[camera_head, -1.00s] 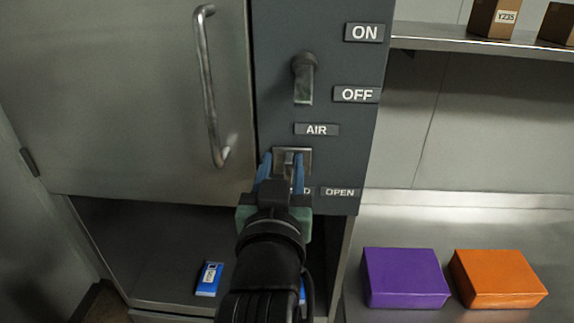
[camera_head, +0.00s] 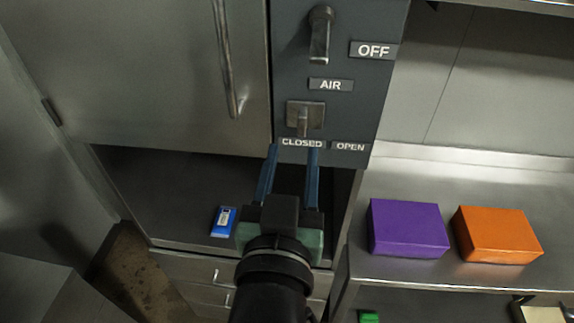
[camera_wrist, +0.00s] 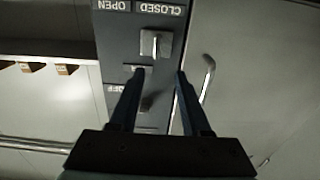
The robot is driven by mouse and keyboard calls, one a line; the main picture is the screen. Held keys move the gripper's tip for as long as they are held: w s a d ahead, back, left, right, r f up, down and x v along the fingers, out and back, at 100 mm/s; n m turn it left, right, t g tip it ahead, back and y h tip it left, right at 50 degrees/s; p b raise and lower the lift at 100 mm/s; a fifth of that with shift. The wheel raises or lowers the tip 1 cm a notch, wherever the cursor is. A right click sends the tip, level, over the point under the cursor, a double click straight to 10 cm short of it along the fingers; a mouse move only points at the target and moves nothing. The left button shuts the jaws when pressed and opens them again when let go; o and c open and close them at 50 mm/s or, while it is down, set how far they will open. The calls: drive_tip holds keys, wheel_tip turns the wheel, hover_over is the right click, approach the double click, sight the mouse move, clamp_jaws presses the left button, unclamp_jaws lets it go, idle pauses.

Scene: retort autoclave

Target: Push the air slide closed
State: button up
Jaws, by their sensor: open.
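The air slide (camera_head: 304,117) is a small metal plate with a protruding handle, on the dark control panel (camera_head: 342,112) under the AIR label (camera_head: 330,85). The CLOSED label (camera_head: 302,143) is below it, and the OPEN label (camera_head: 350,146) is to the right of that. The handle stands near the middle of its plate, above CLOSED. My gripper (camera_head: 292,149) is open and empty, its blue fingertips below the slide and apart from it in the head view. The wrist view is upside down and shows the slide (camera_wrist: 156,43) just beyond the fingertips (camera_wrist: 160,72).
A lever (camera_head: 321,35) hangs above, near the OFF label (camera_head: 373,50). The autoclave door handle (camera_head: 226,65) is to the left. A blue box (camera_head: 223,221) lies in the bay below. Purple (camera_head: 408,228) and orange (camera_head: 497,235) boxes sit on the right counter (camera_head: 400,268).

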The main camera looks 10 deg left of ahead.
drive_tip(key=shift+s+p, duration=2)
drive_tip(key=shift+s, duration=0.05)
